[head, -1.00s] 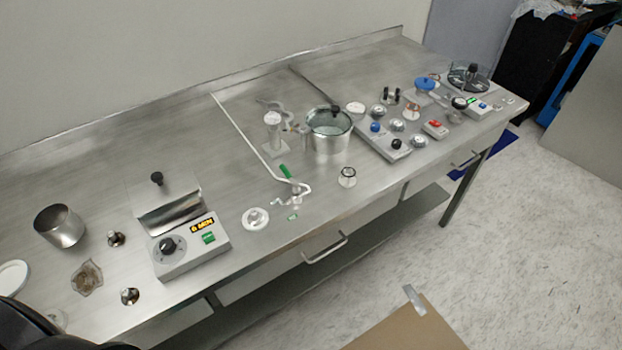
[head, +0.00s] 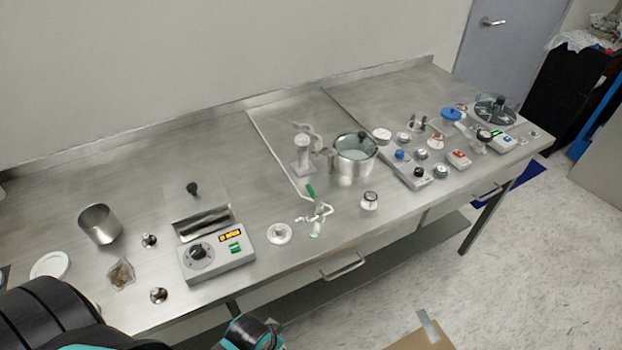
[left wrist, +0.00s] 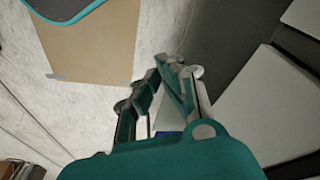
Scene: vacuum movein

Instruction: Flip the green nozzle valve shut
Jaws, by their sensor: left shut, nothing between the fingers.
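The green nozzle valve handle (head: 310,191) stands tilted on a small metal fitting near the front middle of the steel bench. A thin pipe runs from the fitting toward the back of the bench. The fitting's fine parts are too small to tell apart. My left gripper (left wrist: 168,72) shows in the left wrist view, shut and empty, with only floor and cardboard beyond it. It is away from the valve. In the head view, parts of my dark and teal arm show at the lower left. My right gripper is in neither view.
A glass-lidded pot (head: 355,158) stands right of the valve, and a small gauge (head: 370,201) is in front of it. A control box with a dial (head: 217,255) and a metal cup (head: 99,224) are left. A cardboard sheet (left wrist: 88,45) lies on the floor.

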